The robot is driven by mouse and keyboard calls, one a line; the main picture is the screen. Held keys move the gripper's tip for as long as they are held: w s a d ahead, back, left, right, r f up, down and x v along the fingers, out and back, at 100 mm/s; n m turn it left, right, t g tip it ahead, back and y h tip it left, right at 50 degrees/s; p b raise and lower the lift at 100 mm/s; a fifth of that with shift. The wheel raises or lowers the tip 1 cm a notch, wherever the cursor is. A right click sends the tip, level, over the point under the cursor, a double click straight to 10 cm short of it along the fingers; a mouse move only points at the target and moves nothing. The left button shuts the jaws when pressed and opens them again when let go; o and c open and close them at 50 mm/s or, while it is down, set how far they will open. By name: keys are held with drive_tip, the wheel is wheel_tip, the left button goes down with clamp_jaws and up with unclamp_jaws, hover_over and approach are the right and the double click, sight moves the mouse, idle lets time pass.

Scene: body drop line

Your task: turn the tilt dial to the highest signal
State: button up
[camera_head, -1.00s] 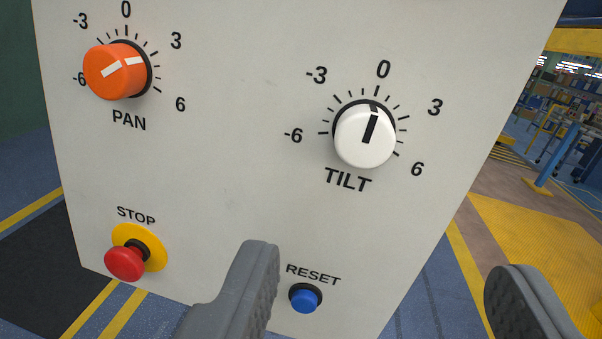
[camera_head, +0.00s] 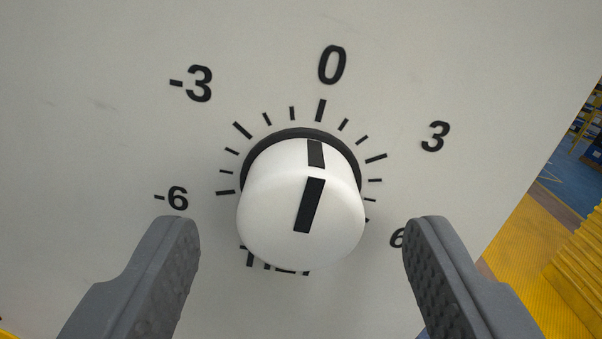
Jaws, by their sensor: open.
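The white tilt dial (camera_head: 300,215) sits on the pale panel (camera_head: 90,150) in the middle of the view. Its black pointer line is near the 0 mark. The scale around it reads -6, -3, 0, 3 and 6. The TILT label below is mostly hidden by the knob. My gripper (camera_head: 302,235) is open, with one finger to the left of the dial and one to the right. Gaps show between both fingers and the knob. No signal readout is in view.
The panel's right edge runs slanting down at the right. Beyond it are a yellow floor area (camera_head: 530,235) and a stacked yellow object (camera_head: 580,240). The panel around the dial is clear.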

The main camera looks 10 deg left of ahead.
drive_tip(key=shift+x, duration=1.05)
drive_tip(key=c, duration=1)
drive_tip(key=shift+m, duration=0.3)
drive_tip(key=m+b, duration=0.2)
drive_tip(key=m, duration=0.1)
drive_tip(key=shift+m+b, duration=0.8)
drive_tip(key=shift+m, duration=1)
drive_tip(key=shift+r, duration=0.1)
